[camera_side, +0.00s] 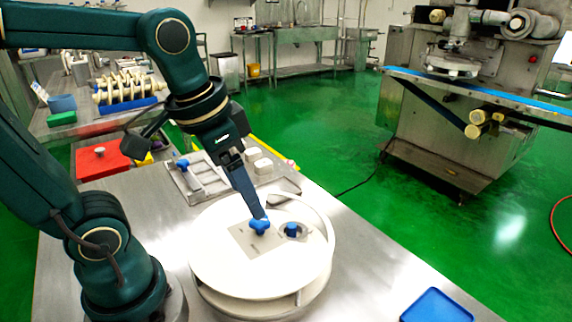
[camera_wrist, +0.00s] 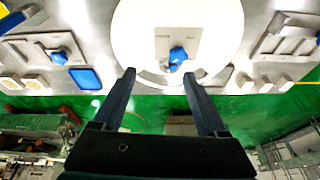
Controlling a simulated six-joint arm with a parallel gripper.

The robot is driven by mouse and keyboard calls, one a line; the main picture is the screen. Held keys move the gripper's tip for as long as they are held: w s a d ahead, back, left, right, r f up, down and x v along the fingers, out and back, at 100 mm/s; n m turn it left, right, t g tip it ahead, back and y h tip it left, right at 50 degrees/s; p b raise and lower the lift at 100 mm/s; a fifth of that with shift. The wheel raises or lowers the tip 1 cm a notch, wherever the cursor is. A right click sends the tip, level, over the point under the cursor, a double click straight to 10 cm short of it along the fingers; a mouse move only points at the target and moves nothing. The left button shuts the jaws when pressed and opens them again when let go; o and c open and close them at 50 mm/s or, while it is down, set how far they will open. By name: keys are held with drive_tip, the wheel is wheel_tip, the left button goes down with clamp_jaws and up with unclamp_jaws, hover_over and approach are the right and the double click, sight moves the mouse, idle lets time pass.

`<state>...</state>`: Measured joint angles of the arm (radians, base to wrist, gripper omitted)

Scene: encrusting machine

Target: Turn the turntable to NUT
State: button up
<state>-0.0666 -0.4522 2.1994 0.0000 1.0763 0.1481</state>
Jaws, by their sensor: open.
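The turntable is a large white disc (camera_side: 215,255) on the steel table, and it fills the top middle of the wrist view (camera_wrist: 135,30). A grey plate (camera_side: 245,243) on it carries a blue lobed knob (camera_side: 260,227). One blue knob (camera_wrist: 178,56) shows clearly in the wrist view. My gripper (camera_side: 258,213) points down at the knob on the plate, its tips at or just above it; contact is unclear. In the wrist view my gripper (camera_wrist: 158,73) has its fingers apart with nothing between them. No NUT marking is readable.
A blue tray (camera_side: 436,305) lies at the table's front right. A metal fixture with a blue knob (camera_side: 183,164) and pale blocks (camera_side: 258,160) stand behind the turntable. A red board (camera_side: 103,160) lies at left. The table right of the disc is mostly clear.

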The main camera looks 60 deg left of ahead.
drive_tip(key=w+a+f+g, duration=0.2)
drive_tip(key=w, duration=0.1)
drive_tip(key=w+a+f+g, duration=0.1)
drive_tip(key=shift+w+a+f+n, duration=0.1)
drive_tip(key=shift+w+a+n, duration=0.15)
drive_tip(key=shift+n, duration=0.15)
drive_tip(key=shift+a+f+g, duration=0.15)
drive_tip(key=shift+f+g, duration=0.15)
drive_tip(key=shift+f, duration=2.65)
clamp_jaws()
drive_tip(key=shift+r, duration=0.1)
